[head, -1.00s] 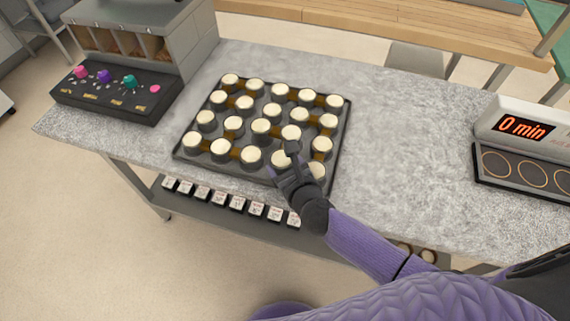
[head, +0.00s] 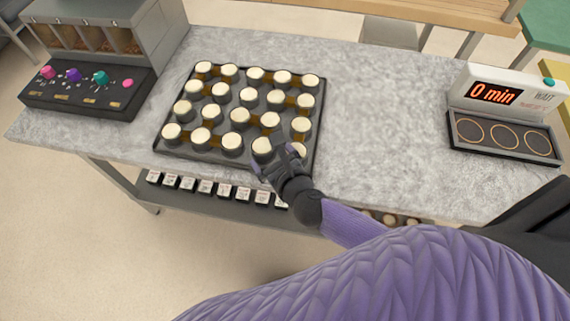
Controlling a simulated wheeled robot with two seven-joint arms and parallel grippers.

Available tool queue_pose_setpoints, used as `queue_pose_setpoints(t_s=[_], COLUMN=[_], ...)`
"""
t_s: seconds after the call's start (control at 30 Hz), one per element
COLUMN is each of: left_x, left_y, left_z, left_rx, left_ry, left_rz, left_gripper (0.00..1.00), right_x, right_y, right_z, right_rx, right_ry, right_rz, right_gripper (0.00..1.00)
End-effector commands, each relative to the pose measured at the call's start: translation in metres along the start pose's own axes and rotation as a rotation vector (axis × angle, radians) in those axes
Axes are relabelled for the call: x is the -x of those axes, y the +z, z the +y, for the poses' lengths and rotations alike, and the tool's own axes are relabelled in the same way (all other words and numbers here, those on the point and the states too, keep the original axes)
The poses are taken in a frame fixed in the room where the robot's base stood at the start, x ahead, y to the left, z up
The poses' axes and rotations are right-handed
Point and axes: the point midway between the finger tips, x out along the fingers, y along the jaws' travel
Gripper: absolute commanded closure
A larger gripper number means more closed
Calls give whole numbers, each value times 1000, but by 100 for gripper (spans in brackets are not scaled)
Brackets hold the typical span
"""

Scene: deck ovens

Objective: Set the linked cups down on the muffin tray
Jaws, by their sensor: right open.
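The dark muffin tray (head: 160,148) lies on the grey stone counter, left of the picture's middle. It bears rows of dark cups with cream tops, and brown links join some of them. My right gripper (head: 276,150) is at the tray's front right corner, open, with its fingers by a cream-topped cup (head: 262,148). Another cup (head: 298,150) at that corner is partly hidden by my fingers. I cannot tell whether the fingers touch either cup. My left gripper is not in view.
A black panel with coloured knobs (head: 85,92) stands at the left. A timer box (head: 500,95) reading "0 min" stands at the right above a plate with three rings (head: 505,138). Small labelled blocks (head: 206,187) line the lower shelf. The counter (head: 385,115) between tray and timer is clear.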

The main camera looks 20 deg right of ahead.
Motion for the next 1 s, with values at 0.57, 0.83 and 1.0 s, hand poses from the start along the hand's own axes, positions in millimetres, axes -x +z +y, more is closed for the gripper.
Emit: queue_pose_setpoints(t_s=[0.57,0.83,1.0], left_x=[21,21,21], left_y=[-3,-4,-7], left_z=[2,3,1], left_rx=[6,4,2], left_ry=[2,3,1], left_rz=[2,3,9], left_gripper=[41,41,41], right_x=[89,88,88], right_y=[3,3,3], right_z=[-1,-1,-1], right_rx=[2,2,2], right_ry=[-3,-3,-2], right_rz=[-8,-9,-9], right_gripper=[0,0,0])
